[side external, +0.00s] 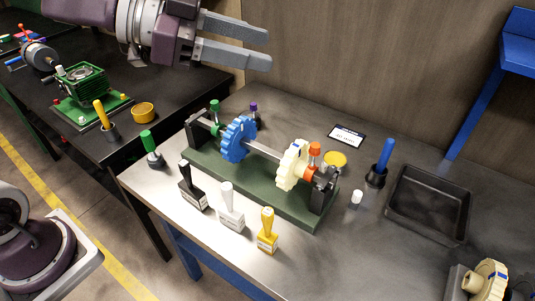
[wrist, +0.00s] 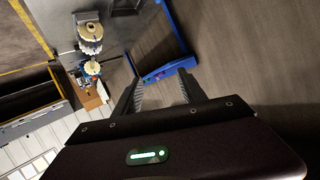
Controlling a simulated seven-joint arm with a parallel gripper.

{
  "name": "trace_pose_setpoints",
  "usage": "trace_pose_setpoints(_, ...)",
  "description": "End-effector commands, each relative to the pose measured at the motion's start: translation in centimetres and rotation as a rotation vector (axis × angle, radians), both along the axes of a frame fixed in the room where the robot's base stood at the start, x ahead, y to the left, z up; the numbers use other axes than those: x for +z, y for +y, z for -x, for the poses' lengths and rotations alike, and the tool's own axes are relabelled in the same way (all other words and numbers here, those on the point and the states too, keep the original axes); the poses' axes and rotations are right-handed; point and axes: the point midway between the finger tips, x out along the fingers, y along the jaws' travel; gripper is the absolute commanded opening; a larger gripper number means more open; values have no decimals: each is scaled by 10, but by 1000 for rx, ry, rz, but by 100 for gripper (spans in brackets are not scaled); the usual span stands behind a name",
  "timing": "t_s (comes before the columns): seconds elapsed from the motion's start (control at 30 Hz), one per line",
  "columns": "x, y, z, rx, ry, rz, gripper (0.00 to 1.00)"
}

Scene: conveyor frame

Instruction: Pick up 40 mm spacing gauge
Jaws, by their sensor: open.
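Three spacing gauges with upright handles stand in a row at the front of the steel table in the side external view: a black one (side external: 192,190), a white one (side external: 230,208) and a yellow one (side external: 267,232). Their labels are too small to read, so I cannot tell which is 40 mm. My gripper (side external: 268,48) is open and empty, high above the back of the table and well apart from the gauges. In the wrist view my gripper (wrist: 160,84) points toward the wall and floor, and no gauge is recognisable there.
A green fixture (side external: 270,190) with a shaft, a blue gear (side external: 238,138) and a cream gear (side external: 292,165) stands just behind the gauges. A black tray (side external: 428,205) lies at right. Green-handled (side external: 149,145) and blue-handled (side external: 384,155) tools stand upright.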

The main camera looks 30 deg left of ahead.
Motion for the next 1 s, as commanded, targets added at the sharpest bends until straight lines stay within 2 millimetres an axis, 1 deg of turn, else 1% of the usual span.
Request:
trace_pose_setpoints(0.03,-13,-12,15,-114,66,27,48)
trace_pose_setpoints(0.07,-19,-19,27,-188,112,42,48)
trace_pose_setpoints(0.13,-33,-28,59,-356,230,78,48)
trace_pose_setpoints(0.2,-69,-28,57,-335,228,81,48)
trace_pose_setpoints(0.27,-95,-28,57,-334,225,80,48)
trace_pose_setpoints(0.3,-113,-28,57,-333,225,80,48)
trace_pose_setpoints(0.37,-137,-29,57,-333,225,81,48)
trace_pose_setpoints(0.4,-154,-29,58,-332,224,80,48)
trace_pose_setpoints(0.47,-180,-29,58,-332,226,78,48)
trace_pose_setpoints(0.5,-197,-29,58,-331,225,79,48)
trace_pose_setpoints(0.6,-236,-29,57,-330,221,74,48)
trace_pose_setpoints(0.7,-263,-28,56,-330,213,73,48)
trace_pose_setpoints(0.73,-268,-29,56,-330,211,71,48)
trace_pose_setpoints(0.87,-280,-32,55,-333,204,68,48)
trace_pose_setpoints(1.0,-287,-50,51,-335,204,68,48)
